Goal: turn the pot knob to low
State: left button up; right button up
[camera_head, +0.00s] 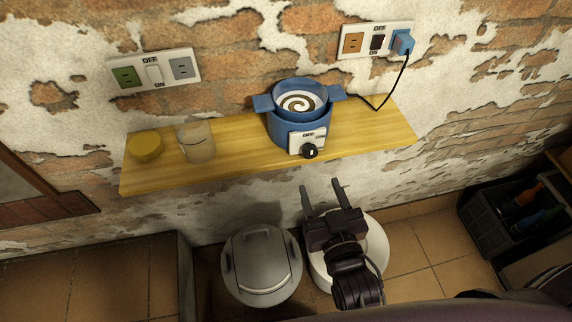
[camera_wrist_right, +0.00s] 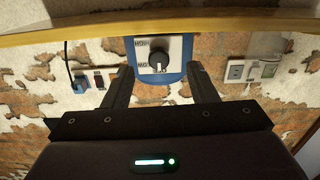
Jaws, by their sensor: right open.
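The blue pot (camera_head: 284,130) stands on the wooden shelf, with a swirl of white and brown in its open top. Its white front panel (camera_head: 295,144) carries a black knob (camera_head: 310,152). My left gripper is not in view.
The shelf (camera_head: 240,152) also bears a yellow lid (camera_head: 145,146) and a glass jar (camera_head: 197,142). Wall plates hang at left (camera_head: 153,74) and right (camera_head: 376,42); a blue plug (camera_head: 403,42) with a black cord sits in the right one. A grey lidded bin (camera_head: 262,265) stands below.

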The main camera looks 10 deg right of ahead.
aim_at(311, 155)
jog(key=shift+m, duration=0.3)
jog(key=w, duration=0.2)
jog(key=w+r+p, duration=0.1)
jog(key=w, duration=0.3)
jog(key=shift+w+r, duration=0.2)
jog(key=shift+r, duration=0.15)
jog(key=shift+w, duration=0.55)
jog(key=c, duration=1)
jog(key=shift+f, duration=0.1)
